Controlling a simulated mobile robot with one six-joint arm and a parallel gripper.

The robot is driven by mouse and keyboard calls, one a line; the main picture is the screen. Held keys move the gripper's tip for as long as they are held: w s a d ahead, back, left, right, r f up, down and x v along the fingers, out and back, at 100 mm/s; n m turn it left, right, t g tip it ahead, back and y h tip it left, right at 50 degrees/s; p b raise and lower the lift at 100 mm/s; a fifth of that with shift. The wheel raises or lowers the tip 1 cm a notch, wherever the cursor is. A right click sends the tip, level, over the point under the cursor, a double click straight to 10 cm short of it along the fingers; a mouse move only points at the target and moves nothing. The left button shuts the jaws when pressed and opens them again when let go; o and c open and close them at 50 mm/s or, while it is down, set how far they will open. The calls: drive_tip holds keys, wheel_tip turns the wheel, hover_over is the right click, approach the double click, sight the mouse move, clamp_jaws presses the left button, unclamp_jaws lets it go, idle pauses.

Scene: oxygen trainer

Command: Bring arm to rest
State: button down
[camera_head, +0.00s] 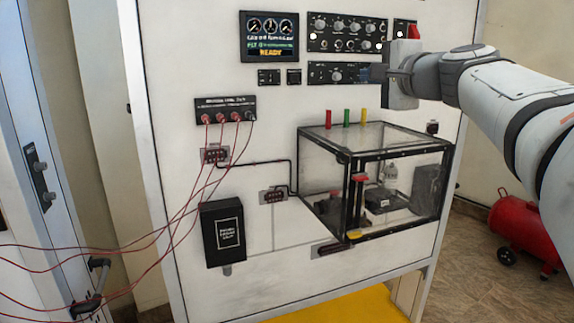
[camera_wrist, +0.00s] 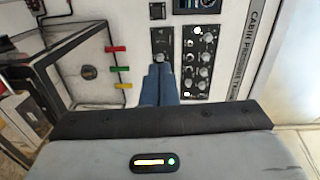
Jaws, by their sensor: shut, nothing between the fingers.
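My gripper (camera_head: 378,72) is at the upper right of the trainer panel (camera_head: 270,180) in the head view, in front of the row of control modules. In the wrist view its two blue-grey fingers (camera_wrist: 160,68) lie together, shut and empty. Their tips overlap the edge of a small knob module (camera_wrist: 163,44); I cannot tell the gap to the panel. My arm reaches in from the right edge of the head view.
A clear chamber (camera_head: 375,190) with red, green and yellow tabs on top juts out below my gripper. Red cables (camera_head: 178,238) hang at the left. A display (camera_head: 269,37) reads READY. A red tank (camera_head: 520,230) stands on the floor at right.

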drive_tip(key=s+a+f+n+g+h, duration=0.1)
drive_tip(key=s+a+f+n+g, duration=0.15)
drive_tip(key=f, duration=0.55)
drive_tip(key=s+a+f+n+g, duration=0.1)
drive_tip(key=s+f+n+g, duration=0.2)
drive_tip(key=f, duration=0.6)
drive_tip(key=s+a+f+n+g+h, duration=0.15)
drive_tip(key=s+f, duration=0.25)
drive_tip(key=f, duration=0.4)
drive_tip(key=s+d+f+n+g+h, duration=0.2)
drive_tip(key=s+f+n+g, duration=0.1)
drive_tip(key=s+f, duration=0.5)
drive_tip(key=s+d+f+n+g+h, duration=0.1)
drive_tip(key=s+d+f+n+g, duration=0.1)
drive_tip(key=s+f, duration=0.6)
drive_tip(key=shift+f+n+g+h, duration=0.35)
drive_tip(key=shift+f+n+g, duration=0.35)
drive_tip(key=shift+f, duration=0.2)
